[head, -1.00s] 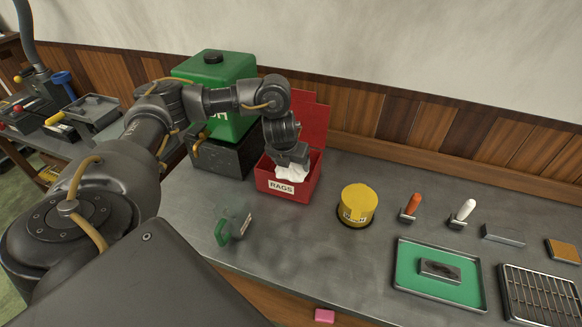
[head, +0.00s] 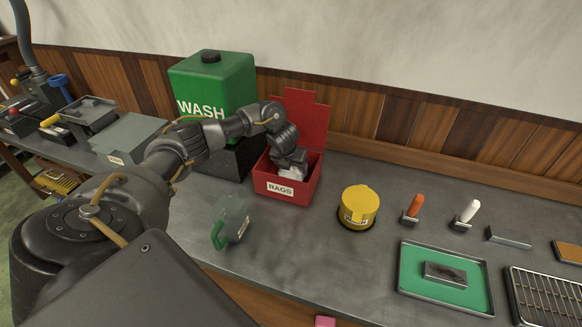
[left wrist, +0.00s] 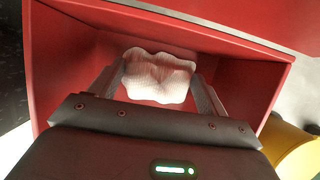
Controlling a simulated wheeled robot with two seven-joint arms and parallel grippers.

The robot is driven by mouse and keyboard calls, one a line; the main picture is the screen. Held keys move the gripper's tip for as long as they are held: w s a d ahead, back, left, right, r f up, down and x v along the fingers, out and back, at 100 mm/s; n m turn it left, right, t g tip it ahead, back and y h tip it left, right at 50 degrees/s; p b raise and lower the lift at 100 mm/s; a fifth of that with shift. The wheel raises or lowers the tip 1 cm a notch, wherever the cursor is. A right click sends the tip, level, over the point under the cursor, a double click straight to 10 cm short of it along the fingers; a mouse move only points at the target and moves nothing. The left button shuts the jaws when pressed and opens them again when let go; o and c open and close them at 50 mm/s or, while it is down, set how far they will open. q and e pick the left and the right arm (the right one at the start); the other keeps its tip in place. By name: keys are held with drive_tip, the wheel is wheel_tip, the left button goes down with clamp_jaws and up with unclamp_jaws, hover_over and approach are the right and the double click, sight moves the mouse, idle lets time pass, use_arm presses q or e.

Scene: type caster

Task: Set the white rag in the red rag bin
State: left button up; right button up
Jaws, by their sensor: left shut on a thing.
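The red rag bin (head: 273,191) stands on the bench with its lid raised at the back and a RAGS label on its front. My left gripper (head: 291,168) reaches down into the bin from above. It is shut on the white rag (left wrist: 158,76), which sits between the fingers inside the bin walls in the left wrist view. In the head view only a small part of the rag (head: 290,173) shows below the gripper. I cannot tell whether the rag touches the bin's floor. My right gripper is not in view.
A green WASH tank (head: 212,85) stands behind and left of the bin. A yellow can (head: 359,206) is to its right, and a clear green-handled container (head: 232,222) is in front left. Scrapers, a green tray (head: 415,293) and a wire rack (head: 545,298) lie farther right.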

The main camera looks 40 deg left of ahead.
use_arm(q)
drive_tip(key=shift+f, duration=0.4)
drive_tip(key=o, duration=1)
drive_tip(key=shift+o, duration=0.2)
drive_tip(key=p+v, duration=0.1)
drive_tip(key=v, duration=1.1)
